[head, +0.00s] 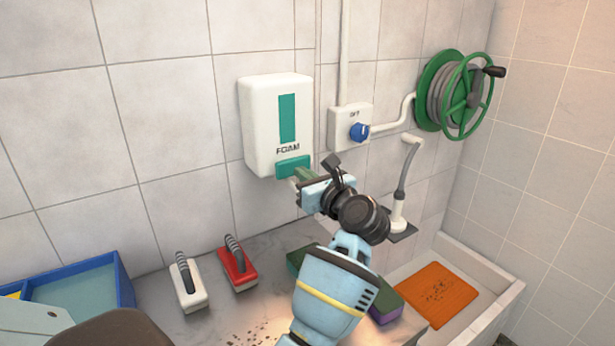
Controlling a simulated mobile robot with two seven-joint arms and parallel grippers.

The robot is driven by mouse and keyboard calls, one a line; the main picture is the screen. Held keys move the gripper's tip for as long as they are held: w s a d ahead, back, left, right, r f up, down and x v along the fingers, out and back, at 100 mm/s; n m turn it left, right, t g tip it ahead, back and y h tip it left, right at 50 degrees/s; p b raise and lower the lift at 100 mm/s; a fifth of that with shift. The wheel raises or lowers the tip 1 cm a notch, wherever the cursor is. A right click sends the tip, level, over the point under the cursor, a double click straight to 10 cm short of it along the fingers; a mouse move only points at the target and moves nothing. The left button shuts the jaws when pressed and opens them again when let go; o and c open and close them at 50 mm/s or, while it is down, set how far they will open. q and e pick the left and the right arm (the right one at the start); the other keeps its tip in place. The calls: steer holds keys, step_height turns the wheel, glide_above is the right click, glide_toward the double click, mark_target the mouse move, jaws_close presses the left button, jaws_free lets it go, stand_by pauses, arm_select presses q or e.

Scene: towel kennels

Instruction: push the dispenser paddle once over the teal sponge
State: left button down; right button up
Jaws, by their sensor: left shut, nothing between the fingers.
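The white foam dispenser (262,118) hangs on the tiled wall, with a teal paddle (291,167) at its bottom. My left gripper (301,177) is shut and empty, its tips at the paddle's lower right. I cannot tell whether they touch it. A dark green sponge surface (296,258) shows on the counter left of my forearm, below the dispenser. A purple and green sponge end (386,308) shows on the right of the forearm. My arm hides what lies between, so I cannot tell whether these are one sponge or two. My right gripper is not in view.
A white brush (189,290) and a red brush (238,274) lie on the counter, left of the arm. A blue tray (122,280) is at far left. A blue valve knob (359,131), green hose reel (463,97) and basin with an orange mat (436,293) are at right.

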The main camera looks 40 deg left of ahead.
arm_select(q)
steer(key=shift+x, duration=0.75)
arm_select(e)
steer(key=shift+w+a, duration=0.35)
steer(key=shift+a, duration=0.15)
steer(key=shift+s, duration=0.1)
